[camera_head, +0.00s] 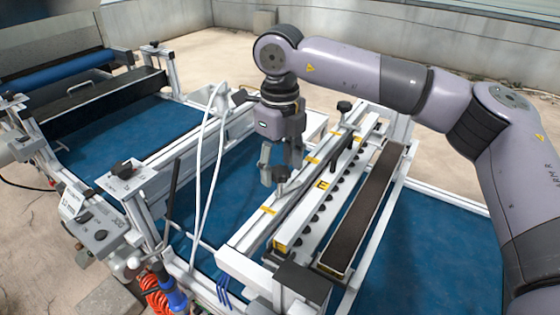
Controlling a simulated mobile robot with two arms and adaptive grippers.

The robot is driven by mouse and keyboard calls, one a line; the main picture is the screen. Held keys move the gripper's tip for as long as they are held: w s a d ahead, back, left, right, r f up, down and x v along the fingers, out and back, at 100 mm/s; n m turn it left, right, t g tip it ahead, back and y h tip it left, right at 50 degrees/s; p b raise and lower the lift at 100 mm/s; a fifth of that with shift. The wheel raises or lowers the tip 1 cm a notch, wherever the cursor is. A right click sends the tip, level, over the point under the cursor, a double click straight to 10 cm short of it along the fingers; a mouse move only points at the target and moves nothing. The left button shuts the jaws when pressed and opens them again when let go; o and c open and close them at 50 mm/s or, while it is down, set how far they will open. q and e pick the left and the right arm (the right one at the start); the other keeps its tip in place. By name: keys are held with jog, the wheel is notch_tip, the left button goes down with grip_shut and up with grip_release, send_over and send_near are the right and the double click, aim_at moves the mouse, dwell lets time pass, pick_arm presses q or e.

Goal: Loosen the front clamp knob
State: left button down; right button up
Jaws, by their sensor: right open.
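My right gripper (281,168) hangs fingers-down over the near part of the white seeder frame (240,262). It is open, with its grey fingers spread. A small dark knob (282,175), which looks like the front clamp knob, shows at the fingertips and is partly covered by them. I cannot tell whether the fingers touch it. A second black knob (344,106) stands upright farther back on the frame, clear of the gripper. My left gripper is not in view.
A perforated white bar (308,216) and a long dark-filled trough (366,205) lie right of the gripper. White tubes (199,150) hang to its left. A blue conveyor belt (120,140) runs below. A control box (97,235) stands at the left front.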

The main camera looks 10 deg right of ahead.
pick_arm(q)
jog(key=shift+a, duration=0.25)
pick_arm(e)
jog(key=shift+c, duration=0.7)
jog(key=c, duration=1)
jog(key=shift+f+n+b, duration=0.2)
jog(key=shift+n+b, duration=0.55)
jog(key=shift+n, duration=0.15)
jog(key=n, duration=0.2)
jog(key=shift+r+n+b, duration=0.2)
jog(key=shift+n+b, duration=0.1)
jog(key=shift+b, duration=0.05)
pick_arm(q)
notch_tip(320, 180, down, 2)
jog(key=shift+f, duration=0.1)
pick_arm(e)
jog(key=o, duration=1.1)
jog(key=shift+o, duration=0.2)
